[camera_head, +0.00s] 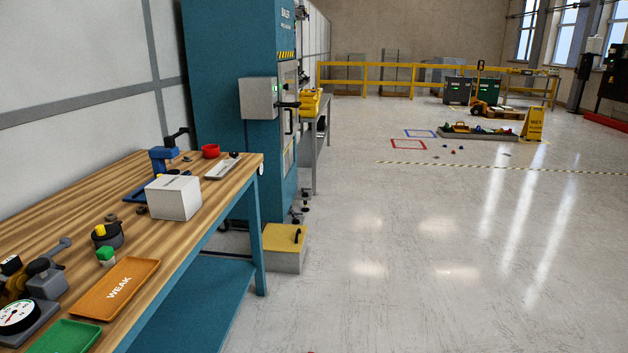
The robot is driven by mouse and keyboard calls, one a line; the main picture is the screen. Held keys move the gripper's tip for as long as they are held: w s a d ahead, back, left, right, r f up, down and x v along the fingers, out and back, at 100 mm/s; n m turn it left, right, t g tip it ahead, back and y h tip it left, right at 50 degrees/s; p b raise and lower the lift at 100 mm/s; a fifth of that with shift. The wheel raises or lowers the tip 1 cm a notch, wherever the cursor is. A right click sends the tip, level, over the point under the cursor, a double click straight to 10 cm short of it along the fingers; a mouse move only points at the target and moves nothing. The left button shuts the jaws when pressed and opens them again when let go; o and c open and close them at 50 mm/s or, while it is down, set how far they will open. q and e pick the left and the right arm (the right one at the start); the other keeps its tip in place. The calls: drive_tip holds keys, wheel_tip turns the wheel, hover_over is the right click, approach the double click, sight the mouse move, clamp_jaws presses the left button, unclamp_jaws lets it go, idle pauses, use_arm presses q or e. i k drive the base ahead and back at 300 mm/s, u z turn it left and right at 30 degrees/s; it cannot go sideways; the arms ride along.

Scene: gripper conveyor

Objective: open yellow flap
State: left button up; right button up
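A yellow flap (279,236) with a dark handle (297,236) lies flat on top of a low grey box (287,262). The box stands on the floor at the foot of the tall teal machine, just beyond the end of the workbench. The flap looks closed. Neither of my grippers shows in the head view.
A wooden workbench (190,240) with teal legs fills the left, carrying a white box (174,198), an orange tray (117,288) and several tools. The teal machine (232,60) stands behind. The floor (420,270) to the right is clear. A yellow railing (400,67) is far back.

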sight(276, 237)
drive_tip(key=u, duration=0.2)
drive_tip(key=i, duration=1.95)
drive_tip(key=u, duration=0.2)
drive_tip(key=k, duration=0.5)
drive_tip(key=z, duration=1.35)
drive_tip(key=i, duration=3.4)
drive_tip(key=u, duration=3.15)
drive_tip(key=i, duration=1.05)
